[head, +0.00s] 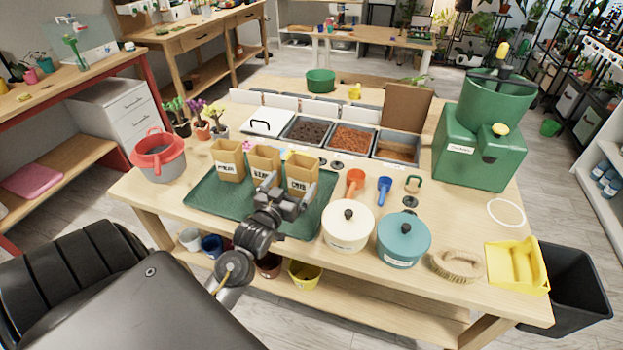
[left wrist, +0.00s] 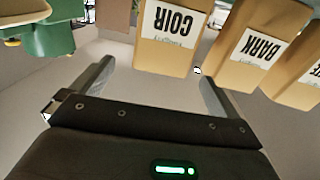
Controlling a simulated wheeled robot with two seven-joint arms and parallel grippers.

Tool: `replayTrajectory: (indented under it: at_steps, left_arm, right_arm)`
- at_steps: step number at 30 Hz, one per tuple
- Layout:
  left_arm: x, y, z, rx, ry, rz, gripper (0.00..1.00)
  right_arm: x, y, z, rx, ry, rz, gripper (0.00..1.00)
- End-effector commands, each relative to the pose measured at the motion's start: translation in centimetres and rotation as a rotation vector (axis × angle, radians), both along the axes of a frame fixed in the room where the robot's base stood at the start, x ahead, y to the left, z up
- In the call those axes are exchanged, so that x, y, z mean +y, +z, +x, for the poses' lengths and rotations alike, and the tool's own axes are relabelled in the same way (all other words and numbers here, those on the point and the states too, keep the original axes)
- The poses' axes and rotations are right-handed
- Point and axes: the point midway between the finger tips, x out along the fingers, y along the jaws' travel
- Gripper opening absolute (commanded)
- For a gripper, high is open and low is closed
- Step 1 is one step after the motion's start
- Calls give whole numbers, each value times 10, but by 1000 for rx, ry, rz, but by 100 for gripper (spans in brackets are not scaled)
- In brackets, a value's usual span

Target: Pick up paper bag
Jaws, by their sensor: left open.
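Three tan paper bags stand upright in a row on a dark green tray (head: 205,195). The left bag (head: 228,160) has a label I cannot read clearly in the head view. The middle one is the bark bag (head: 264,161), also in the left wrist view (left wrist: 258,45). The right one is the coir bag (head: 302,168), also in the left wrist view (left wrist: 170,40). My left gripper (head: 288,196) is open and empty, just in front of the coir bag. In the left wrist view its fingers (left wrist: 155,78) are spread wide, with the coir bag beyond them, apart from it. My right gripper is not in view.
A cream lidded pot (head: 347,232) and a teal lidded pot (head: 403,245) stand right of the tray. Orange (head: 355,181) and blue scoops (head: 384,189) lie behind them. A red-rimmed bucket (head: 159,160) stands left. Soil bins (head: 308,131) line the back.

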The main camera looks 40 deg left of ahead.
Motion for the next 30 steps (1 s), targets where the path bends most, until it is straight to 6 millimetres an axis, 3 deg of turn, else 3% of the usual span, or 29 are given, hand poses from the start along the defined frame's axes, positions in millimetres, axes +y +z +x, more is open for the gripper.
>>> replayTrajectory:
  at_steps: [4, 11, 22, 30]
  left_arm:
    - [2, 1, 6, -2, 0, 1, 100]
    - [11, 1, 41, 0, 0, -1, 100]
    - [16, 2, 60, -1, -1, 0, 100]
    - [28, 1, 96, -1, 0, -1, 100]
  right_arm:
    - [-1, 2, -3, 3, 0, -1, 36]
    - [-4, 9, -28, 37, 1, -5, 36]
    - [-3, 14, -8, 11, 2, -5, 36]
    - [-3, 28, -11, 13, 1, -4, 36]
